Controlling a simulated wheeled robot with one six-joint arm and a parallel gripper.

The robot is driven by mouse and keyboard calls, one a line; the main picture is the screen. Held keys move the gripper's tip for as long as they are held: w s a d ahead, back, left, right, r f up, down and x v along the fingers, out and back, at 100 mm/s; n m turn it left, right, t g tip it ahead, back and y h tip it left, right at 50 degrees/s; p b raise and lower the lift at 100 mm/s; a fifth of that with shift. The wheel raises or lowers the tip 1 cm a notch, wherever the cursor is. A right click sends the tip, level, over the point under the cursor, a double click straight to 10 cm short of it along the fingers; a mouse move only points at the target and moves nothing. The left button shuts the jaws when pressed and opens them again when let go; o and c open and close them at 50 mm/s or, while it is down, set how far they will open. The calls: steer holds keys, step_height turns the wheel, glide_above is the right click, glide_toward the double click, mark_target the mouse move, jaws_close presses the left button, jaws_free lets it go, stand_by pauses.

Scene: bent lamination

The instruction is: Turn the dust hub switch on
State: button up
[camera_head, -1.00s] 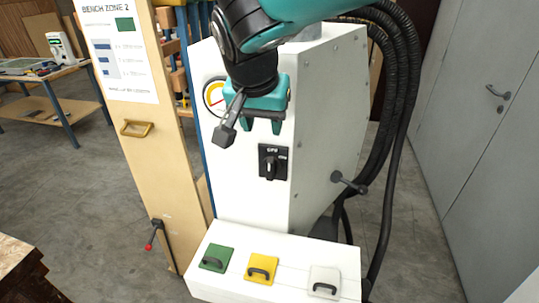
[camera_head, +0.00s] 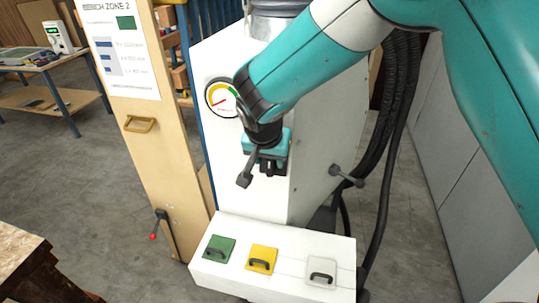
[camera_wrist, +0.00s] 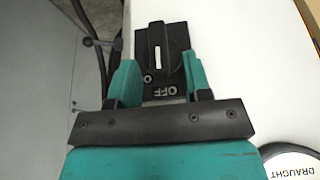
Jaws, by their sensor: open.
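The dust hub switch is a black plate with a rotary knob (camera_wrist: 162,50) on the white cabinet face. The knob has a white line that runs along the plate in the wrist view. The word OFF shows upside down on the plate, at the end nearer my gripper. My gripper (camera_wrist: 161,80) is open, with a teal finger on each side of the plate's lower part. The knob lies just beyond the fingertips, and I cannot tell whether they touch it. In the head view, my gripper (camera_head: 268,166) is in front of the switch and mostly hides it.
A draught gauge (camera_head: 220,98) is left of my arm. Below, a white ledge (camera_head: 300,258) carries green (camera_head: 219,249), yellow (camera_head: 262,259) and grey (camera_head: 321,272) handled plates. A dark lever (camera_head: 346,176) sticks out at right, near black hoses (camera_head: 395,130). A wooden panel (camera_head: 150,150) stands left.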

mark_target(274, 165)
jaws_close()
